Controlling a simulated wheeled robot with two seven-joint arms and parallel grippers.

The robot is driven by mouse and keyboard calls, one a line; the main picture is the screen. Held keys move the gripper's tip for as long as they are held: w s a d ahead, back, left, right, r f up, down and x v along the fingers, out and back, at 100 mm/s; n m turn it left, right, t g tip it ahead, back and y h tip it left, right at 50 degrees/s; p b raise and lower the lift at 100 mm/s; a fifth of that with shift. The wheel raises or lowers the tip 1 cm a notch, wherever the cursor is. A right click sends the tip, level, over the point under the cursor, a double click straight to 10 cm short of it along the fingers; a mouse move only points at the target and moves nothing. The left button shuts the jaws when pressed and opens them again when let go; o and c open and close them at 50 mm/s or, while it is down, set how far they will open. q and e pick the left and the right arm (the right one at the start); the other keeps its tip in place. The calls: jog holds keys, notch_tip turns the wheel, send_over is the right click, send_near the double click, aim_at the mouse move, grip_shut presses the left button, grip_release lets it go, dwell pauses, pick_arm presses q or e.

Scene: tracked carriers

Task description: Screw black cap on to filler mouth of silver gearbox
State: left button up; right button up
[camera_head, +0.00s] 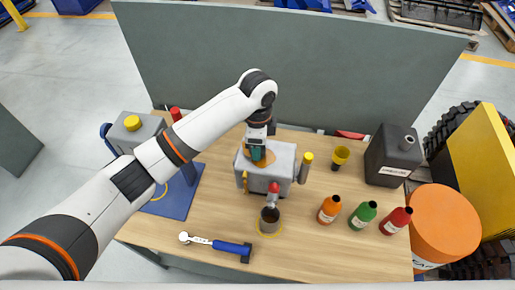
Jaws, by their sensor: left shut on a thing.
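The silver gearbox (283,170) stands on the wooden table in the middle of the view. My left arm comes in from the left, and its gripper (258,156) points down over the top of the gearbox. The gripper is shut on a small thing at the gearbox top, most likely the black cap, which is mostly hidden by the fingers. A tan-orange patch shows around the fingertips on the gearbox top. The filler mouth is hidden under the gripper, so I cannot tell whether the cap sits on it. My right gripper is not in view.
A dark cup (269,221) with a red-topped item stands before the gearbox. A blue-handled wrench (231,247) lies front left. Orange (329,211), green (362,217) and red (395,222) bottles, a yellow funnel (341,156) and a dark canister (391,158) stand right. A grey panel (330,75) closes the back.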

pick_arm(q)
jog(key=m, duration=0.6)
jog(key=o, duration=0.8)
jog(key=shift+c, duration=0.2)
